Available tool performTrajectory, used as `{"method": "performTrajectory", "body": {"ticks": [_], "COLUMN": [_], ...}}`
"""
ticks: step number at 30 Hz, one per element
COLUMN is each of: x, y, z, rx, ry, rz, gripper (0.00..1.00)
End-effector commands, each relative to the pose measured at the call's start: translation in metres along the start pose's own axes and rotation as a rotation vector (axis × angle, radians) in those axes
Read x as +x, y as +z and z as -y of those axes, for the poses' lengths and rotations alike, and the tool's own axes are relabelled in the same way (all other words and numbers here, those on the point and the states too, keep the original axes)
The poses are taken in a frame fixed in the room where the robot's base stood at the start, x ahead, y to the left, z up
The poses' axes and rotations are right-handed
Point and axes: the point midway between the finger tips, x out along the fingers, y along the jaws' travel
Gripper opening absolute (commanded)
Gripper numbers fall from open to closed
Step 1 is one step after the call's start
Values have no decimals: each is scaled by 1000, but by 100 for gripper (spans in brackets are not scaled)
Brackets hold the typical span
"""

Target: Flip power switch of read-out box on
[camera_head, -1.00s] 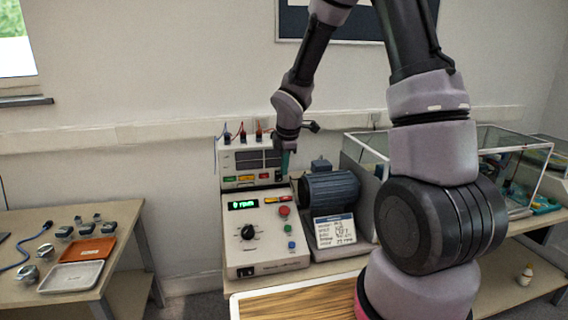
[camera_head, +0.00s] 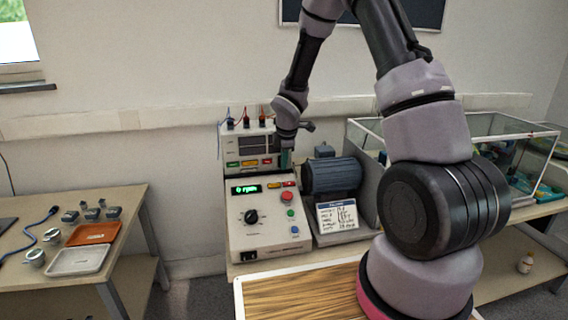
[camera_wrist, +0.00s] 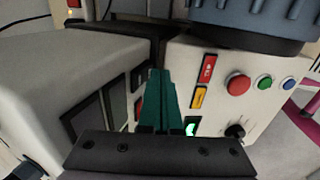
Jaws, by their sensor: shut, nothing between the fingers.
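The read-out box (camera_head: 227,146) is a light grey case with dark display panels and coloured labels. It stands behind the control box in the head view and fills the left of the wrist view (camera_wrist: 45,85). My gripper (camera_head: 286,160) is at its right end, just above the control box's back edge. In the wrist view my green fingers (camera_wrist: 158,75) are together and empty, between the two boxes. A red part (camera_wrist: 138,107) on the read-out box's face shows beside them, partly hidden. I cannot tell which part is its power switch, or whether the fingers touch anything.
The control box (camera_head: 270,236) has a lit "0 rpm" display, a black knob (camera_head: 251,216) and red, green and blue buttons. A blue-grey motor (camera_head: 332,176) stands close on its right. A glass-walled case (camera_head: 365,135) is farther right. A side table with trays (camera_head: 80,262) is at left.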

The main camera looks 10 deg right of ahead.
Motion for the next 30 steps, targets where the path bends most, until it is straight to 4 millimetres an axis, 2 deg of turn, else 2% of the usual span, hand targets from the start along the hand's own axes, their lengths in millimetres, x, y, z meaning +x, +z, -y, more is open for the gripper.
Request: {"method": "performTrajectory", "body": {"ticks": [10, 22, 30], "x": [3, -11, -12], "y": [0, 0, 0], "z": [-4, -9, -10], "rx": [0, 0, 0], "ry": [1, 2, 3], "rz": [0, 0, 0], "gripper": [0, 0, 0]}}
